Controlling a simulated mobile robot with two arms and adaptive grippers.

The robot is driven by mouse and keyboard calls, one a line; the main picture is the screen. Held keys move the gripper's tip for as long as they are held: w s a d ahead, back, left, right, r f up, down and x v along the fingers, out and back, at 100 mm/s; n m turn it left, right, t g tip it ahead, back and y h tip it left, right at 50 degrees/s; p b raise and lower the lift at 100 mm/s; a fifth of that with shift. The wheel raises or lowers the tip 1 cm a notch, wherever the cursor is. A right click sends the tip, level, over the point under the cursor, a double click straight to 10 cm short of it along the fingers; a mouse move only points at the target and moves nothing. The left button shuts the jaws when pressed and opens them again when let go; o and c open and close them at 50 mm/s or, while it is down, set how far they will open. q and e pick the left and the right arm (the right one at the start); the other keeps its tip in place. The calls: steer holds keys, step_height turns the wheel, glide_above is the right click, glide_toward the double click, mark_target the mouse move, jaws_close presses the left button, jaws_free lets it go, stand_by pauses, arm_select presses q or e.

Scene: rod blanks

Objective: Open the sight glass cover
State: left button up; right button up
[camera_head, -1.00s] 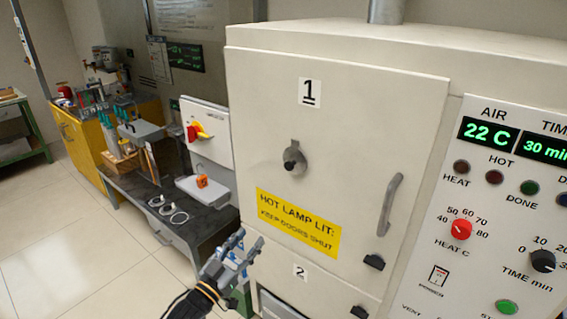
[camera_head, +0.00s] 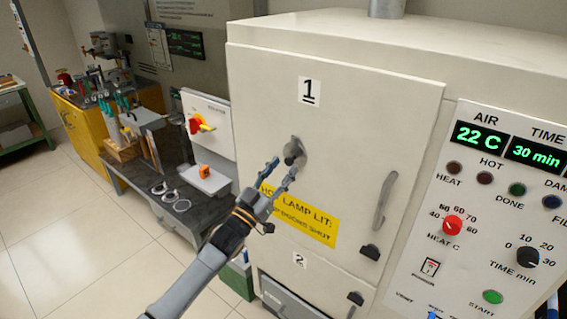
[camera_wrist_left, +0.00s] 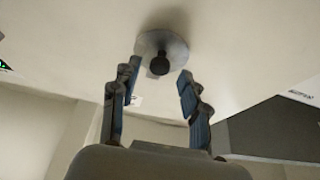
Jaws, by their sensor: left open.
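The sight glass cover (camera_head: 295,149) is a grey metal disc with a dark knob on the cream door marked 1. In the left wrist view the round disc (camera_wrist_left: 172,46) and its dark knob (camera_wrist_left: 159,65) are ahead, just beyond the fingertips. The disc appears to lie flat over the door; any glass behind it is hidden. My left gripper (camera_head: 283,169) is open, just below the knob in the head view. In the left wrist view its two blue-grey fingers (camera_wrist_left: 159,78) stand apart, with nothing between them. My right gripper is not in view.
Door 1 has a vertical handle (camera_head: 384,201) and a black latch (camera_head: 370,251) at right. A yellow hot-lamp sign (camera_head: 318,226) is partly behind my left gripper. A control panel (camera_head: 480,215) stands right. A dark bench (camera_head: 150,185) with clamps and tools stands left.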

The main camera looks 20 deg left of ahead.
arm_select(q)
steer(key=shift+w+d+r, duration=0.25)
steer(key=shift+w, duration=0.25)
jaws_close()
